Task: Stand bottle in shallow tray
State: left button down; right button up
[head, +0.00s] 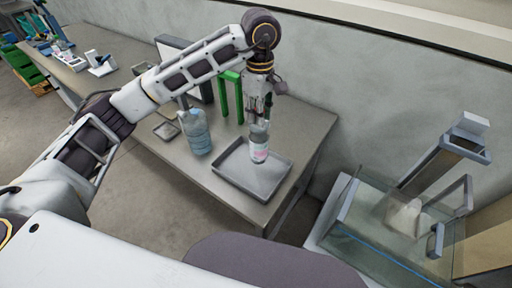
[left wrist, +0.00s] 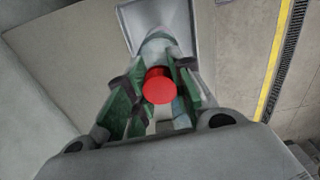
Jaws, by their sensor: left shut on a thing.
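A small clear bottle (head: 259,153) with a white and pink label is upright at the shallow grey tray (head: 238,182). My left gripper (head: 260,122) is above it, pointing down, shut on its upper part. In the left wrist view the bottle's red cap (left wrist: 159,86) sits between the green-padded fingers of my left gripper (left wrist: 155,100). The tray (left wrist: 190,10) shows beyond it there. The bottle's base appears over the tray's back part; I cannot tell whether it touches the floor. My right gripper is not in view.
A large bluish water bottle (head: 196,132) stands left of the tray on the grey table (head: 316,128). A green frame (head: 230,97) stands behind. A small tray (head: 166,130) lies further left. A glass-sided machine (head: 390,225) stands right of the table.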

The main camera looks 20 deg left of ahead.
aim_at(259, 135)
pick_arm(q)
jog(key=shift+f+p, duration=0.5)
jog(key=shift+f, duration=2.15)
jog(key=shift+f+p, duration=0.4)
jog(key=shift+f, duration=1.5)
jog(key=c, duration=1.3)
grip_release()
jog(key=shift+o, duration=0.2)
